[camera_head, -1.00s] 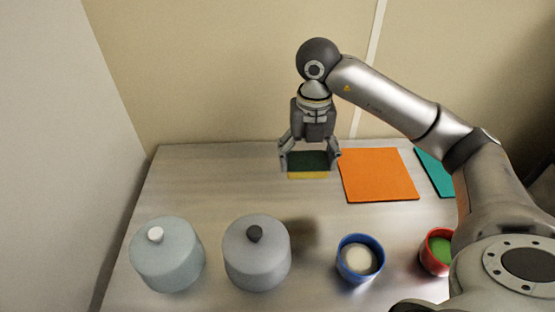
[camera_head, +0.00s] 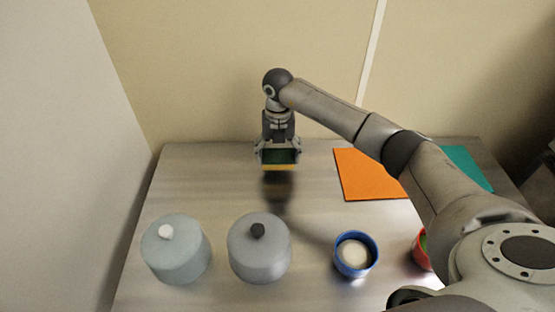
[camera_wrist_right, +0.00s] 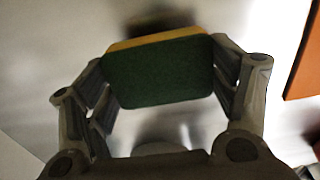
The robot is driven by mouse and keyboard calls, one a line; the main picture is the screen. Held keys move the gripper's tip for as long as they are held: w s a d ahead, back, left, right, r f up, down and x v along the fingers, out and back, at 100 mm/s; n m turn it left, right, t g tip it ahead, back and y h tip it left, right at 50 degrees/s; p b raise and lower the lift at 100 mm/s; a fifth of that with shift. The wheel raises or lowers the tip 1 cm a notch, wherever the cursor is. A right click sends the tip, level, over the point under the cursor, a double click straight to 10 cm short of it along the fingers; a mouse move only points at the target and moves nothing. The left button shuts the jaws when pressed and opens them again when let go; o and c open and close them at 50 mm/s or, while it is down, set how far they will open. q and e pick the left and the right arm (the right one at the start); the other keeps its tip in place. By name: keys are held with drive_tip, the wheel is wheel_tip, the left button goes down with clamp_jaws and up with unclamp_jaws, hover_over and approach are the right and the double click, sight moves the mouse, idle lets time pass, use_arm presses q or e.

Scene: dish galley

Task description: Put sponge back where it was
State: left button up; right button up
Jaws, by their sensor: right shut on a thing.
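The sponge (camera_head: 279,157) has a dark green face and a yellow side. My right gripper (camera_head: 278,155) is shut on it and holds it above the back of the table, left of the orange mat (camera_head: 366,178). Its shadow lies on the table in front of it. In the right wrist view the sponge (camera_wrist_right: 160,72) sits between the two fingers (camera_wrist_right: 160,85), one at each end. My left gripper is not in view.
A pale blue lidded jar (camera_head: 176,252) and a grey lidded jar (camera_head: 259,250) stand at the front left. A blue cup (camera_head: 356,267) with white contents is to their right. A red cup (camera_head: 421,254) and a teal mat (camera_head: 466,166) are partly behind my right arm. The left back table is clear.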

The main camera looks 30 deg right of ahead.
sight(277, 155)
wheel_tip(277, 155, down, 3)
drive_tip(key=shift+w+p, duration=0.1)
drive_tip(key=shift+p, duration=0.75)
drive_tip(key=shift+f, duration=0.15)
drive_tip(key=o, duration=0.9)
wheel_tip(277, 155, up, 12)
drive_tip(key=b, duration=0.3)
drive_tip(key=shift+b, duration=0.3)
